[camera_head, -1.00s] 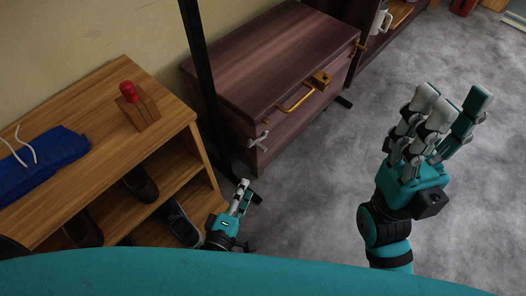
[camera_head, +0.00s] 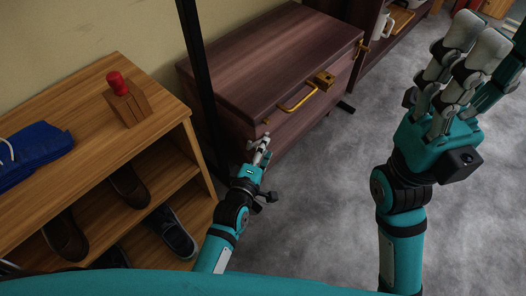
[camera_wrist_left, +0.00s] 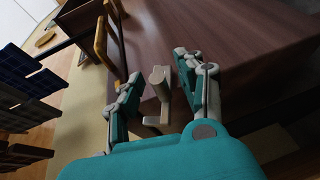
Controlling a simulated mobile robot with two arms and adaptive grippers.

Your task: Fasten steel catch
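The chest is dark reddish wood (camera_head: 270,55) with a closed lid. The steel catch (camera_wrist_left: 160,88) is a pale grey piece on the chest's front; in the left wrist view it sits between my left fingers. My left gripper (camera_wrist_left: 160,84) is open, with a finger on each side of the catch and visible gaps between. In the head view my left gripper (camera_head: 262,148) is at the chest's left front and hides most of the catch. My right gripper (camera_head: 478,55) is open and empty, raised over the carpet at the right.
A brass handle (camera_head: 298,98) and a brass latch (camera_head: 324,80) are on the chest front. A wooden shoe rack (camera_head: 75,125) with dark shoes and a red-knobbed block (camera_head: 125,103) stands at left. A black post (camera_head: 199,85) rises near the chest's left end. Grey carpet (camera_head: 320,190) is clear.

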